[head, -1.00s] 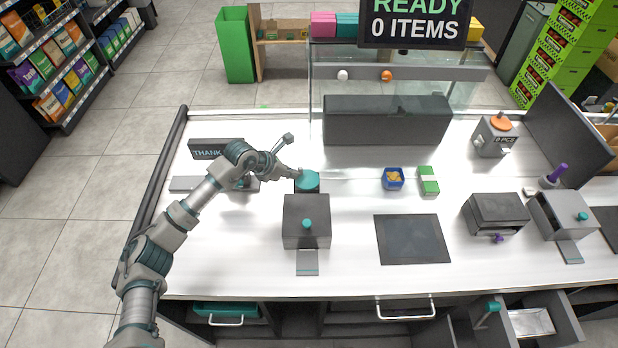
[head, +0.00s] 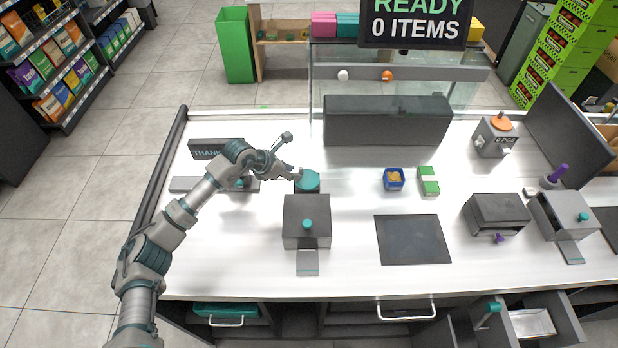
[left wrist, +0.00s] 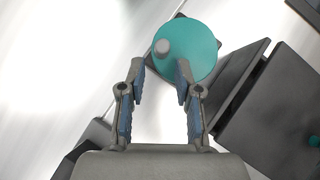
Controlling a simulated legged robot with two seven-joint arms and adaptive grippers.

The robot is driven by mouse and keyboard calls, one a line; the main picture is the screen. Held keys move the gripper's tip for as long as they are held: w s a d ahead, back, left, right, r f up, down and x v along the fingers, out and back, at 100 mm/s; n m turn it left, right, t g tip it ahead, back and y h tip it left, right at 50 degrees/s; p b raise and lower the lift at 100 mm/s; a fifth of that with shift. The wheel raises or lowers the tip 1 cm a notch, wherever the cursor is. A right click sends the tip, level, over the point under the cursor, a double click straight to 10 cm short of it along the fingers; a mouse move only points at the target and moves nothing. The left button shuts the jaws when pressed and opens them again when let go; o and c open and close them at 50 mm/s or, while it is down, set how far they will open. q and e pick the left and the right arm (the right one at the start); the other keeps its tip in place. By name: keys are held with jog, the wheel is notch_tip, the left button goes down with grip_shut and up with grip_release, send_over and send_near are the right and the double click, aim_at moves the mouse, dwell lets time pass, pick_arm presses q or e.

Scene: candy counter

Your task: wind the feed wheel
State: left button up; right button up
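The feed wheel, a teal disc (head: 307,181), sits on a dark mount behind a grey box (head: 306,222) with a teal knob on the counter. In the left wrist view the wheel (left wrist: 190,52) carries a small grey handle knob (left wrist: 162,46) near its left rim. My left gripper (head: 293,172) is at the wheel's left side. In the left wrist view its two fingers (left wrist: 160,72) are spread apart, with the handle knob just beyond and between the tips. Nothing is held. My right gripper is not in view.
A dark sign (head: 215,148) and a grey flat piece (head: 186,184) lie near my left arm. A blue bin (head: 393,184), a green box (head: 428,181) and a dark mat (head: 412,240) are to the right. The counter between wheel and blue bin is clear.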

pick_arm(q)
jog(key=p+v, duration=0.2)
jog(key=v, duration=0.3)
jog(key=shift+p, duration=0.3)
jog(key=shift+c, duration=0.4)
